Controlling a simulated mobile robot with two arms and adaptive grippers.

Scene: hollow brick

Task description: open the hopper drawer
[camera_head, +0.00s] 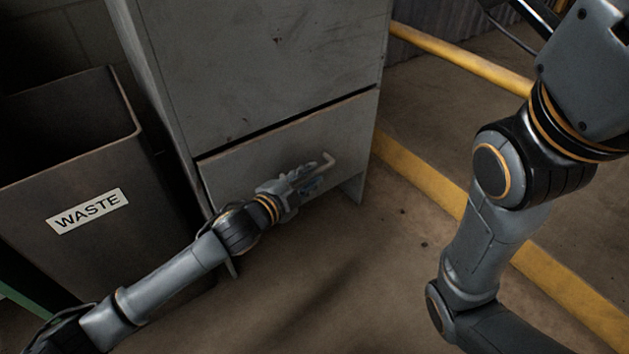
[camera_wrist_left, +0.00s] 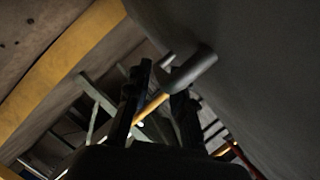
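The hopper drawer (camera_head: 245,172) is the grey lower front of the metal cabinet in the head view. A narrow dark gap runs along its top edge; I cannot tell whether it stands slightly out. A pale bar handle (camera_head: 326,162) sticks out from its front. My left gripper (camera_head: 311,177) is at this handle, in front of the drawer. In the left wrist view its two dark fingers (camera_wrist_left: 160,88) are apart, with the grey handle (camera_wrist_left: 195,68) across their tips. I cannot tell whether they touch it. My right gripper is out of view; only its arm shows.
A dark bin (camera_head: 130,165) labelled WASTE stands left of the cabinet (camera_head: 260,60). A yellow floor stripe (camera_head: 430,180) and a yellow rail (camera_head: 465,62) lie to the right. The concrete floor in front of the drawer is clear.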

